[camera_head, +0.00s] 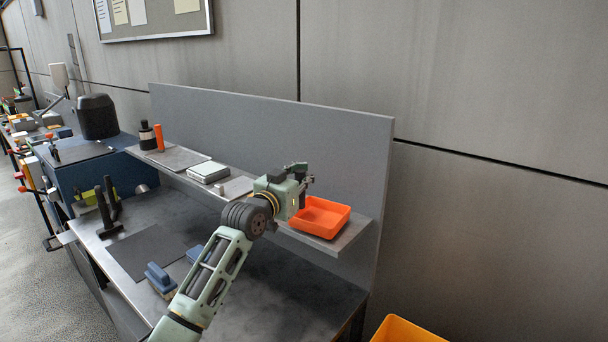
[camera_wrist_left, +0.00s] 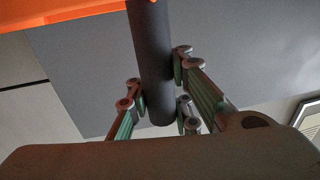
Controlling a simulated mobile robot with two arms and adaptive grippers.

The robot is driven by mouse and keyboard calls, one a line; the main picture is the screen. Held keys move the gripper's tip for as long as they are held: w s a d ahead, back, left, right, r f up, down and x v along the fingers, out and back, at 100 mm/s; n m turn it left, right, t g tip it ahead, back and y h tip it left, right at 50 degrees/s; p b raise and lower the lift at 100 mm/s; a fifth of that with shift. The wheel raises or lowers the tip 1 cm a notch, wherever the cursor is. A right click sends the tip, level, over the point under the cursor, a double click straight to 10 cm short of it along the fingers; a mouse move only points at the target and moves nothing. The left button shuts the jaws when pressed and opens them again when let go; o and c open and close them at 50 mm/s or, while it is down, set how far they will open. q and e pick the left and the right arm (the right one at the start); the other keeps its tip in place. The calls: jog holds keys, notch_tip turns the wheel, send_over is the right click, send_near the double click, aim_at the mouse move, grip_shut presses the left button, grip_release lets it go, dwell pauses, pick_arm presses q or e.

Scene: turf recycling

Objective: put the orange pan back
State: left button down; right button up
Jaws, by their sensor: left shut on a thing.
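The orange pan (camera_head: 322,219) is a shallow tray at the right end of the raised grey shelf (camera_head: 352,236). I cannot tell whether it touches the shelf. Its orange edge (camera_wrist_left: 60,12) also shows at the top of the left wrist view. My left gripper (camera_head: 304,182) is at the pan's left back side. In the left wrist view its fingers (camera_wrist_left: 158,92) are shut around a dark round handle (camera_wrist_left: 150,50) that runs up to the orange pan. The arm hides part of the shelf. My right gripper is not in view.
A white-topped box (camera_head: 208,171), an orange cylinder (camera_head: 159,137) and a dark bottle (camera_head: 147,135) stand on the shelf further left. A grey panel (camera_head: 270,135) rises behind. Blue blocks (camera_head: 160,277) lie on the bench below. A yellow-orange bin (camera_head: 402,330) stands at lower right.

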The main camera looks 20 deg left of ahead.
pick_arm(q)
jog(key=shift+f, duration=0.3)
dwell(0.5)
jog(key=c, duration=1.5)
grip_release()
jog(key=o, duration=0.4)
jog(key=shift+f, duration=0.1)
jog(key=s, duration=0.4)
jog(key=s+a, duration=0.1)
jog(key=s, duration=0.3)
jog(key=s+a, duration=0.1)
jog(key=s, duration=0.2)
jog(key=shift+s+a, duration=0.2)
jog(key=shift+s, duration=0.2)
